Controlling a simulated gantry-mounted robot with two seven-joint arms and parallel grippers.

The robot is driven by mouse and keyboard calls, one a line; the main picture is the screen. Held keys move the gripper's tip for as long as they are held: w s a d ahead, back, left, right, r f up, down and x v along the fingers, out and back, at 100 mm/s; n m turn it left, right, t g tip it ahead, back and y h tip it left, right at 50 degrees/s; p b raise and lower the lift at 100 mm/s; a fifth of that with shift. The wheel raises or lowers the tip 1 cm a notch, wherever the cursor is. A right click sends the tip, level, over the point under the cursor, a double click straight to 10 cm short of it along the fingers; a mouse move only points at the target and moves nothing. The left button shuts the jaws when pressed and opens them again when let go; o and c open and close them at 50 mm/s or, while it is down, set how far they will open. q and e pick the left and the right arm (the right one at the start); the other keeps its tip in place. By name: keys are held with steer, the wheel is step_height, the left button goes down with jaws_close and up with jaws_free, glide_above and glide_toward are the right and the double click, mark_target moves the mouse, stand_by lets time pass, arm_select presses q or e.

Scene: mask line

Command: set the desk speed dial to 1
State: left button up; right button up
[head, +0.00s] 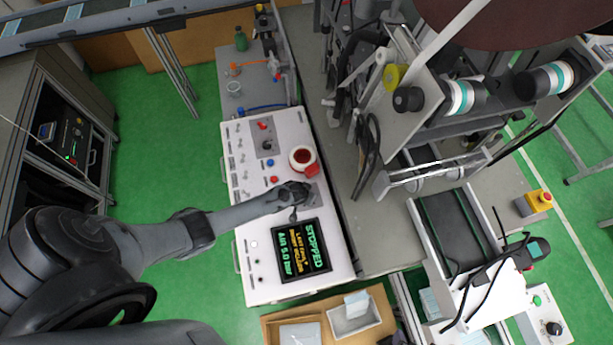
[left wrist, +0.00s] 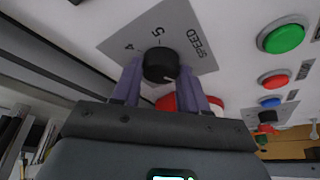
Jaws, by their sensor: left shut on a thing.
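The desk speed dial is a black round knob (left wrist: 160,66) on a grey plate (left wrist: 194,22) marked SPEED, with the numbers 4 and 5 visible beside it in the left wrist view. My left gripper (left wrist: 164,84) has one purple finger on each side of the knob and is shut on it. A small pale mark shows on the knob's near side; I cannot tell which number it points to. In the head view my left gripper (head: 298,189) is over the white desk panel (head: 258,205) and hides the dial. My right gripper is not in view.
A screen (head: 288,249) reading STOPPED lies just below the gripper. A red round part with a white rim (head: 302,158) stands close above it. Green (left wrist: 284,38), red (left wrist: 275,78) and blue (left wrist: 270,101) buttons lie to the right in the wrist view.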

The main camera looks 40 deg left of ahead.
arm_select(q)
steer(key=o, duration=1)
steer(key=shift+s+r, duration=0.2)
steer(key=shift+r, duration=0.35)
steer(key=shift+p+v, duration=1.1)
steer(key=shift+v, duration=3.7)
steer(key=shift+s, duration=0.1)
